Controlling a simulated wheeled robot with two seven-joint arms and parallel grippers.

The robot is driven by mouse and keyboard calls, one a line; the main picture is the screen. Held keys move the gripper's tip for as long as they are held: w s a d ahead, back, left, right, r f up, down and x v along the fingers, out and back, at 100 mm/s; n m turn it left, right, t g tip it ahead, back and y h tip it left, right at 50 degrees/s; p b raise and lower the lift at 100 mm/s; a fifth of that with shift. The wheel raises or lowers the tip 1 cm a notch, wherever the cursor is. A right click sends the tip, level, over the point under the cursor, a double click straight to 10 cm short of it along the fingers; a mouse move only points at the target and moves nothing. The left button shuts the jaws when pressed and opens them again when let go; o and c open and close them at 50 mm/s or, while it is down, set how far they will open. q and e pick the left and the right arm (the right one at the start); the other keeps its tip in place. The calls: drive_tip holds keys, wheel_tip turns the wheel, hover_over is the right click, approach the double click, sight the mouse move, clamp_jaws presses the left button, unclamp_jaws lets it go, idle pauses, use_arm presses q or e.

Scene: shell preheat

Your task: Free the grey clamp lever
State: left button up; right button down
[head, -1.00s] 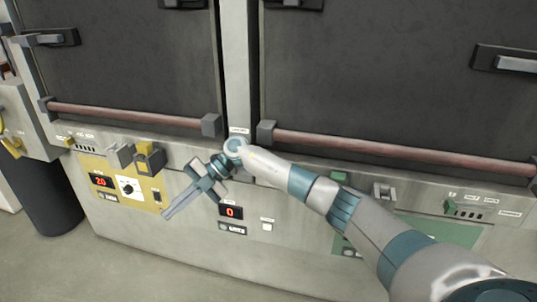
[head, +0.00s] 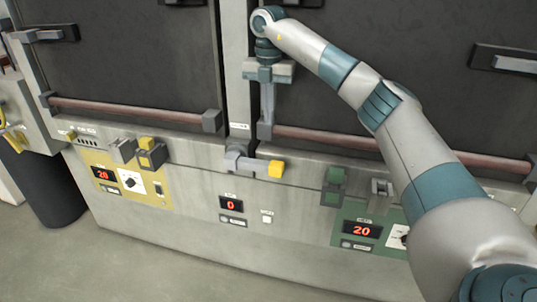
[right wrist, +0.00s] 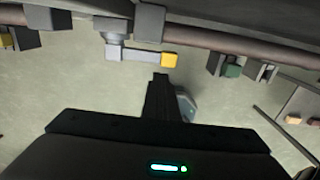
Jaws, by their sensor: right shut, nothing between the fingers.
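The grey clamp lever (head: 246,162) sits on the front panel below the gap between the two dark doors. Its arm points right, slightly downward, and ends in a yellow tip (head: 277,169). In the right wrist view the lever (right wrist: 140,54) and its yellow tip show just beyond my fingers. My right gripper (head: 267,118) points down above the lever, in front of the right door's lower left corner. Its fingers are shut and empty, apart from the lever. In the right wrist view the gripper's fingers (right wrist: 160,80) stand just below the yellow tip. My left gripper is out of view.
Reddish bars (head: 130,113) run along the bottoms of both doors, with a grey end bracket (head: 211,121) near the gap. A yellow-marked latch (head: 149,152) is at left and a green one (head: 335,186) at right. Displays and buttons sit below. The floor in front is clear.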

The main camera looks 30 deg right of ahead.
sight(269, 164)
drive_tip(key=shift+f, duration=0.15)
wheel_tip(269, 164, down, 14)
drive_tip(key=p, duration=0.5)
drive_tip(key=shift+p, duration=0.35)
idle(0.3)
